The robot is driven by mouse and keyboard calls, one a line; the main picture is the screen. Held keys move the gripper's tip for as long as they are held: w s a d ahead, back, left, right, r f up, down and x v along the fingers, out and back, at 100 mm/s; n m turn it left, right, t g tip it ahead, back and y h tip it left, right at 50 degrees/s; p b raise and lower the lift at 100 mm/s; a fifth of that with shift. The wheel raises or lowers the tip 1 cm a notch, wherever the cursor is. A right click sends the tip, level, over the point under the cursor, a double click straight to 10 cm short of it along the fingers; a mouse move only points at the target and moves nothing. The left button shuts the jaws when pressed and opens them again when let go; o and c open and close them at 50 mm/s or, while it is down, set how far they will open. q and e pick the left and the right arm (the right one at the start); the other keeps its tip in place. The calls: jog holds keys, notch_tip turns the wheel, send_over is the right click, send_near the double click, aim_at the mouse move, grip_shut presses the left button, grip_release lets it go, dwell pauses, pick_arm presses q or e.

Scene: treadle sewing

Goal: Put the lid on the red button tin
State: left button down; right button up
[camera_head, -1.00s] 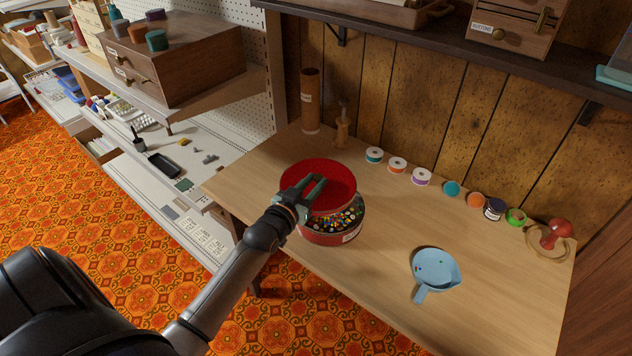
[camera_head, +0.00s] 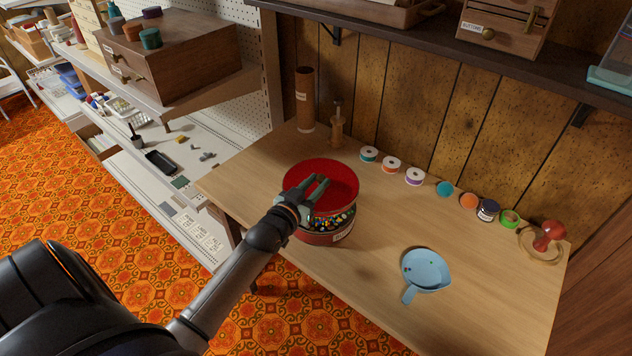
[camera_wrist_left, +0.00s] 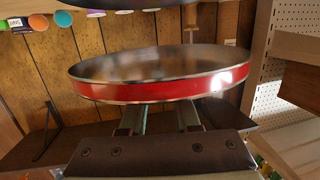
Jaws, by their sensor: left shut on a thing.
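The round red lid (camera_head: 335,172) is held over the red button tin (camera_head: 322,238), which stands on the wooden table. Colourful buttons (camera_head: 346,218) show in the tin below the lid's right and near edge. The lid covers much of the opening; whether it touches the tin anywhere I cannot tell. My left gripper (camera_head: 314,188) is shut on the lid's near left part. In the left wrist view the lid's red rim (camera_wrist_left: 150,91) lies across the fingers (camera_wrist_left: 160,117). My right gripper is not in view.
A blue scoop-like dish (camera_head: 426,270) lies to the right of the tin. Several thread spools (camera_head: 391,165) line the table's back, with a red-knobbed object (camera_head: 548,236) at the right end. A brown cylinder (camera_head: 305,100) stands behind the tin. The table between tin and dish is clear.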

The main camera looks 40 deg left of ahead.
aim_at(316, 220)
pick_arm(q)
jog(key=shift+f+b, duration=1.15)
jog(key=shift+f, duration=0.85)
jog(key=shift+f+b, duration=0.7)
jog(key=shift+f, duration=0.6)
jog(key=c, duration=0.6)
grip_release()
jog(key=shift+o, duration=0.2)
jog(key=shift+s, duration=0.1)
jog(key=s+d+r, duration=0.1)
jog(key=s+r, duration=0.1)
jog(key=s, duration=1)
jog(key=shift+p, duration=0.4)
jog(key=shift+d, duration=0.1)
